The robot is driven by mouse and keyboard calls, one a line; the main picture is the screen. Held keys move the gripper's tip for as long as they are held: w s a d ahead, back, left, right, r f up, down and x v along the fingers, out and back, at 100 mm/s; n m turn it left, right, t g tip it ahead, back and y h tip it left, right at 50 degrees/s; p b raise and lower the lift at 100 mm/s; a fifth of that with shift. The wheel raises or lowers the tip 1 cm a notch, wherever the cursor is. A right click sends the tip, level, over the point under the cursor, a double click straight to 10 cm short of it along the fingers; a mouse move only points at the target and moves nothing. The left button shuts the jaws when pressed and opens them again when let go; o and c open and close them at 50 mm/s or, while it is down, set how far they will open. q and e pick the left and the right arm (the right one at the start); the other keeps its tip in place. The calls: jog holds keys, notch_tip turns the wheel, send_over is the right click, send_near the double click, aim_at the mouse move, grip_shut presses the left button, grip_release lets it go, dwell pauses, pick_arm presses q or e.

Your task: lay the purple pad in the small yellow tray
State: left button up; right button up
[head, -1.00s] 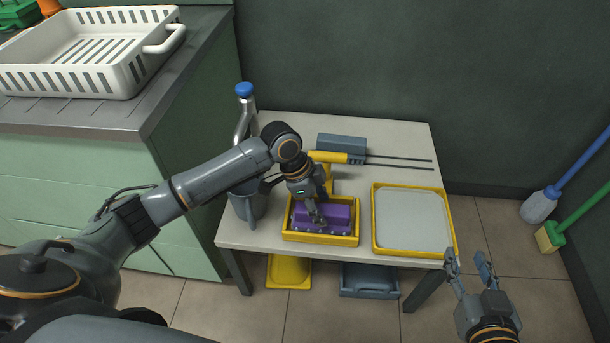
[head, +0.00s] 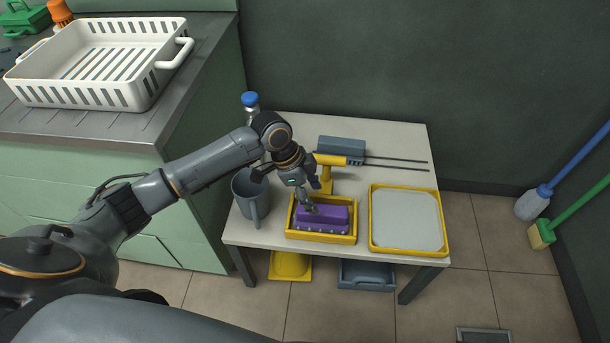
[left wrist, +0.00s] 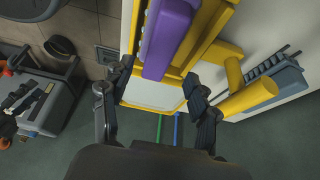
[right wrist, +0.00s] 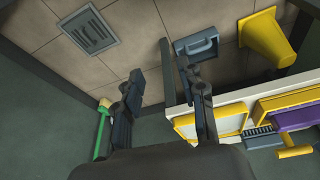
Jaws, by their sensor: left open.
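The purple pad (head: 332,216) lies inside the small yellow tray (head: 322,238) on the table, with small studs along its front edge. Both also show in the left wrist view, the pad (left wrist: 168,40) between the yellow tray walls (left wrist: 205,40). My left gripper (head: 308,206) is open, just above the pad's left end; its fingers hide a bit of the pad. The fingers also show apart and empty in the left wrist view (left wrist: 157,88). My right gripper (right wrist: 163,80) is open and empty in the right wrist view, clear of the table, and out of the head view.
A larger yellow tray with a pale bottom (head: 408,222) stands right of the small one. A grey pitcher (head: 248,192) stands left, near my left arm. A yellow stand with a grey block (head: 342,150) and rods is behind. A white basket (head: 98,62) sits on the counter.

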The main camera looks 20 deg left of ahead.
pick_arm(q)
jog(key=p+v, duration=0.2)
jog(key=shift+a+r, duration=0.1)
jog(key=shift+r, duration=0.2)
jog(key=shift+p+v, duration=1.05)
jog(key=shift+p, duration=0.15)
pick_arm(e)
notch_tip(320, 180, down, 15)
jog(key=s+g, duration=0.1)
jog(key=s, duration=0.1)
pick_arm(q)
jog(key=shift+s+f, duration=0.1)
